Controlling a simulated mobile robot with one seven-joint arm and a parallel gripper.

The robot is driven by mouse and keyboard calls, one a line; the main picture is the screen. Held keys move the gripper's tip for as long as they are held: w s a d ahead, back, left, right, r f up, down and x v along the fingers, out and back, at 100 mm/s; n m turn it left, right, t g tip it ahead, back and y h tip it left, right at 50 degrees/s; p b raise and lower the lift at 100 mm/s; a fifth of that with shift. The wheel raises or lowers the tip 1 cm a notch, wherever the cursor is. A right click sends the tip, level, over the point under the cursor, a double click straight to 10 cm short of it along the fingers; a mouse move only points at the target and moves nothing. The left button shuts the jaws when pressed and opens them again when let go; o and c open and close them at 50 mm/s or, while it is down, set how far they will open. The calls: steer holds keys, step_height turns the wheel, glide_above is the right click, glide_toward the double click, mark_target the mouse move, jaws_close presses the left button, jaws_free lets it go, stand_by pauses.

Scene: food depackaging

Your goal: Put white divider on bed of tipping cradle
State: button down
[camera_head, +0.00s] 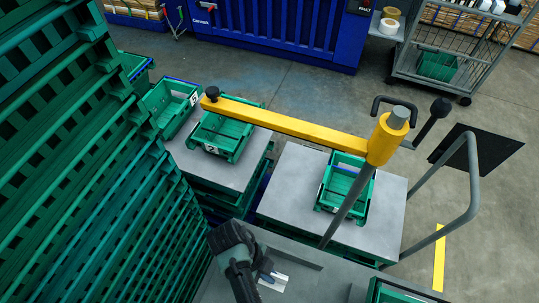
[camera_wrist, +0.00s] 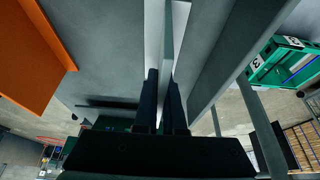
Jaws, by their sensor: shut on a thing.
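My gripper (camera_head: 264,273) is low in the middle of the head view, shut on the white divider (camera_head: 273,282). The divider is a small pale plate there, partly hidden by my gripper. In the wrist view my two dark fingers (camera_wrist: 163,100) close on the thin upright plate, which stretches up out of the picture. A grey surface (camera_head: 225,283) lies under and around my gripper in the head view; I cannot tell whether it is the bed of the tipping cradle. I cannot tell whether the divider touches it.
A tall stack of green crates (camera_head: 75,130) fills the left. A yellow beam (camera_head: 290,121) on a grey post crosses above two grey platforms bearing green crates (camera_head: 222,137) (camera_head: 345,183). A curved grey rail (camera_head: 472,190) stands at right. An orange panel (camera_wrist: 32,50) shows in the wrist view.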

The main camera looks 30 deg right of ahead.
steer(key=shift+f, duration=0.1)
steer(key=c, duration=1)
jaws_free()
steer(key=v, duration=1.1)
steer(key=shift+d+p, duration=0.1)
steer(key=shift+p, duration=0.3)
steer(key=shift+w+r+p, duration=0.15)
steer(key=shift+r+p, duration=0.5)
steer(key=shift+f, duration=0.1)
